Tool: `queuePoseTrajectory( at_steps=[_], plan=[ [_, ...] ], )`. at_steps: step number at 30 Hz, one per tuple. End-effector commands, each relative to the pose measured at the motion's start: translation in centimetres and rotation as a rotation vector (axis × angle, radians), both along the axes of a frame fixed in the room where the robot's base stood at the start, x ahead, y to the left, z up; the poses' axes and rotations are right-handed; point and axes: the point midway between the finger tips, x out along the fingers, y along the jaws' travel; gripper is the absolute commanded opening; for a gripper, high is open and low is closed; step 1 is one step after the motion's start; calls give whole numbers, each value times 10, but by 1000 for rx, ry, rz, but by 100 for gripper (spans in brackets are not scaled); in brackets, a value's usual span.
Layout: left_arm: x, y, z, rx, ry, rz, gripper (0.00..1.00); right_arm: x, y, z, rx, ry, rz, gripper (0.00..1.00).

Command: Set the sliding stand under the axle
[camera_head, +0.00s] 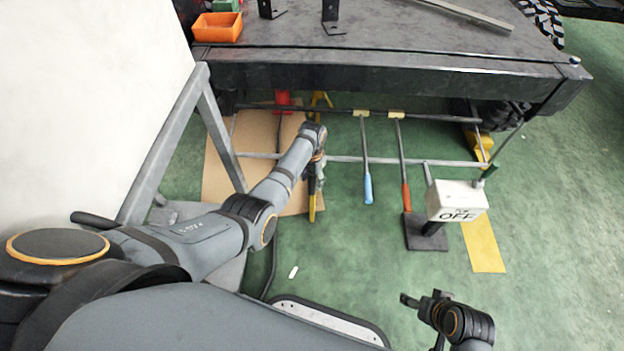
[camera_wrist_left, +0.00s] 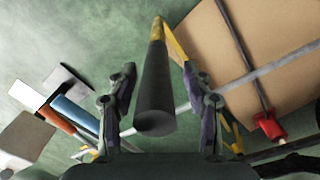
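My left gripper (camera_head: 314,178) reaches down in front of the chassis frame (camera_head: 390,75). In the left wrist view, its two fingers (camera_wrist_left: 158,85) are apart, one on each side of a black handle grip (camera_wrist_left: 155,105) with a yellow shaft. Gaps show between the fingertips and the handle. Yellow parts show below (camera_head: 312,207) and behind (camera_head: 318,101) the gripper in the head view; I cannot tell the stand's full shape, as my arm hides much of it. A dark bar (camera_head: 350,113), possibly the axle, runs under the frame. My right gripper (camera_head: 424,302) is low at the right, its opening unclear.
A blue-handled rod (camera_head: 367,185) and an orange-handled rod (camera_head: 405,190) slope to the floor. A white box marked OFF (camera_head: 457,200) stands right of them. Brown board (camera_head: 225,170) lies at the left. An orange bin (camera_head: 217,28) sits on top.

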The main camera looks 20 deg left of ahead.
Motion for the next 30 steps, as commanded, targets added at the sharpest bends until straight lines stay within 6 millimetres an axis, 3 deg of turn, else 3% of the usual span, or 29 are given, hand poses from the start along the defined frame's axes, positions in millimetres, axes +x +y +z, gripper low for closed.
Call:
queuePoseTrajectory(
  at_steps=[5, 8, 15, 21, 30],
  plan=[
    [-1, -1, 2, 0, 2, 0, 50, 1, 0, 1, 0, -1, 0, 63],
    [0, -1, 13, -1, 1, 0, 50, 1, 0, 1, 0, -1, 0, 63],
    [0, -1, 71, -2, -2, 0, 50, 0, 0, 0, 0, 0, 0, 63],
    [0, -1, 108, -1, -2, 0, 50, 0, 0, 0, 0, 0, 0, 63],
    [0, 0, 120, -1, 1, -1, 50, 0, 0, 0, 0, 0, 0, 63]
  ],
)
